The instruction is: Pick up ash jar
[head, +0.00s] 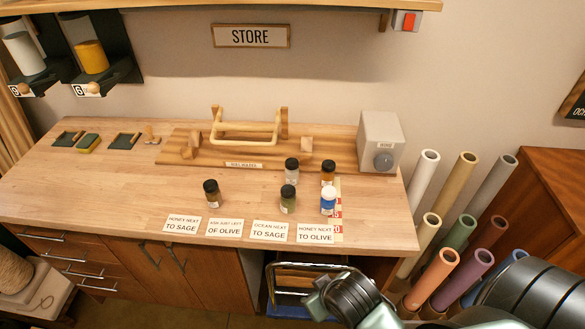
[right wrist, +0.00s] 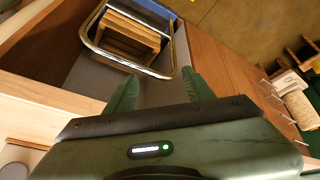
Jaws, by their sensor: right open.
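A jar with grey-white contents and a black lid (head: 292,171), which looks like the ash jar, stands upright at the back of the jar group on the wooden table (head: 120,200). An olive-green jar (head: 288,199) stands in front of it and an orange jar (head: 328,172) to its right. My right gripper (right wrist: 160,90) is open and empty in the right wrist view. It points at the open shelf space below the table, away from the jars. In the head view my right arm is low at the front edge. My left gripper is out of view.
A blue jar (head: 328,202) and a brown jar (head: 212,194) stand nearby. Label cards (head: 269,231) line the front edge. A wooden rack (head: 246,133) and grey box (head: 380,140) stand behind. Colored tubes (head: 435,275) stand at right. A chrome-framed item (right wrist: 125,45) sits below the table.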

